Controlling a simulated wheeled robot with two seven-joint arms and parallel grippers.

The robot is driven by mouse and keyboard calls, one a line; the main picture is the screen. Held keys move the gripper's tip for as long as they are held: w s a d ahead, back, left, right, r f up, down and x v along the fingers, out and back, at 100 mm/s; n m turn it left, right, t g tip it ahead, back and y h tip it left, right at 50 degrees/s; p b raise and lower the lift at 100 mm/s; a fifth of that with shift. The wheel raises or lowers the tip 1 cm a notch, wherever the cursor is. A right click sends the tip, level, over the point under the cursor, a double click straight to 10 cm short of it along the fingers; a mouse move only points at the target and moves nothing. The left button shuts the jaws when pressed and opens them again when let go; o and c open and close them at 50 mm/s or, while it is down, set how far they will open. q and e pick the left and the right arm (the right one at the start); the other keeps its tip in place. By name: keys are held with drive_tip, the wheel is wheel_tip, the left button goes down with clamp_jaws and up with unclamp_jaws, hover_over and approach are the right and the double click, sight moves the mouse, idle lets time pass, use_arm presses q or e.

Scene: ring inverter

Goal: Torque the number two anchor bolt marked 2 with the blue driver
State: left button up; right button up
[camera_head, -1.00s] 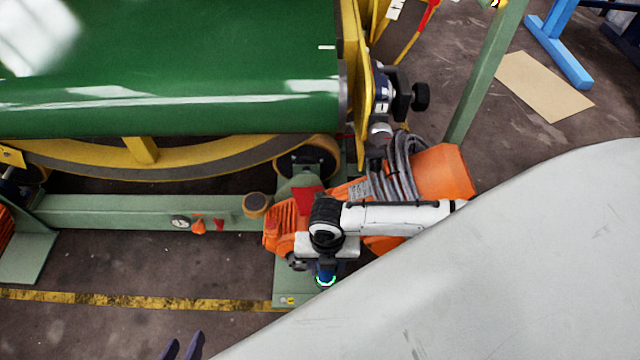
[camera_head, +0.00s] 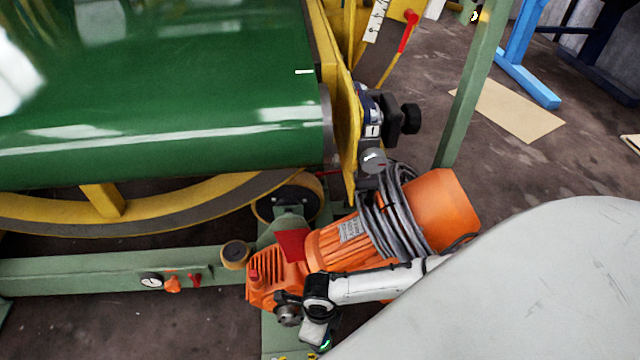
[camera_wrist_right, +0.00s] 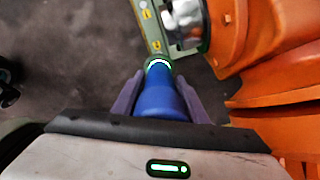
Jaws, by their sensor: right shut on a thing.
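The blue driver (camera_wrist_right: 160,98) is between the two purple fingers of my right gripper (camera_wrist_right: 158,79) in the right wrist view. The gripper is shut on it, and a glowing green-white ring circles the driver's far end. Beyond it is a green base plate (camera_wrist_right: 147,28) with yellow labels; I cannot make out a number or the bolt marked 2. My left gripper is not in the head view.
The orange motor (camera_head: 430,205) with coiled grey cable (camera_head: 385,215) stands close beside my right arm; its orange housing (camera_wrist_right: 265,90) fills the right of the wrist view. A green roller (camera_head: 160,100) and green beam (camera_head: 100,277) lie left. Bare floor (camera_head: 150,330) shows below the beam.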

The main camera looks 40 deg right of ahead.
drive_tip(key=shift+w, duration=0.1)
